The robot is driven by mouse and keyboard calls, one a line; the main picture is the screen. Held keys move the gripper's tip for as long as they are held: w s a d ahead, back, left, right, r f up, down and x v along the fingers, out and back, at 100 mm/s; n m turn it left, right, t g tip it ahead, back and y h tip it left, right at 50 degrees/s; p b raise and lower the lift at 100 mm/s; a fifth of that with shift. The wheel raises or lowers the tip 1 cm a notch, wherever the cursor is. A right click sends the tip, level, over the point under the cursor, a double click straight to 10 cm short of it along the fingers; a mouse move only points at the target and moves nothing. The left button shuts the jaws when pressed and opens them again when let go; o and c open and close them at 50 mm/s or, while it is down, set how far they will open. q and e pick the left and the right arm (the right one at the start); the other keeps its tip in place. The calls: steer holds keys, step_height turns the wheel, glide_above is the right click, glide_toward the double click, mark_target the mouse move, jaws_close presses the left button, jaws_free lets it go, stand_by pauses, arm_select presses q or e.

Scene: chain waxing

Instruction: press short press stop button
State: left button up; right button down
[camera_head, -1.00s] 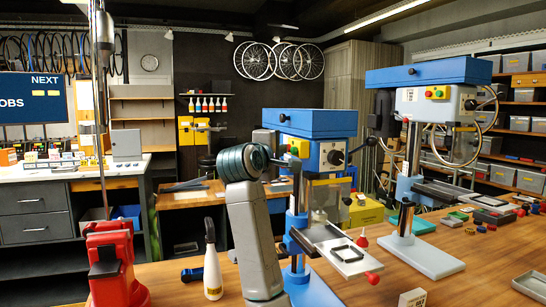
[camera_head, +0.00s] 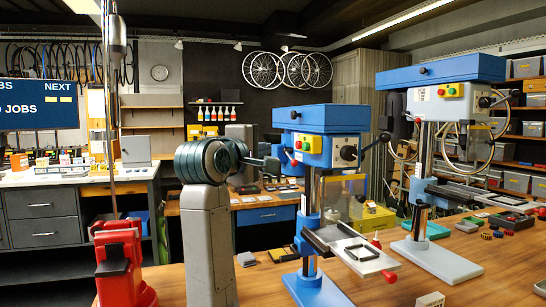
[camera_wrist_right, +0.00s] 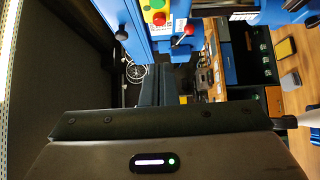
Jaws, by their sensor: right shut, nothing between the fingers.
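The short press (camera_head: 317,118) is blue and stands on the bench right of centre in the head view. Its front control panel carries a red stop button (camera_head: 307,146) beside a green one. My right gripper (camera_head: 271,164) is shut and empty, left of and slightly below the panel, apart from the button in the picture. Its dark fingers (camera_wrist_right: 161,84) point up the wrist view. My left gripper is out of view.
A taller blue press (camera_head: 440,72) with its own buttons stands to the right. The short press's table (camera_head: 352,250) juts forward with a red-knobbed handle. A red stand (camera_head: 118,262) is at the lower left. Small parts lie on the right of the bench.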

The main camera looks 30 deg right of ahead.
steer(key=v, duration=0.2)
steer(key=shift+s+a, duration=0.1)
steer(key=shift+a, duration=0.2)
stand_by(0.3)
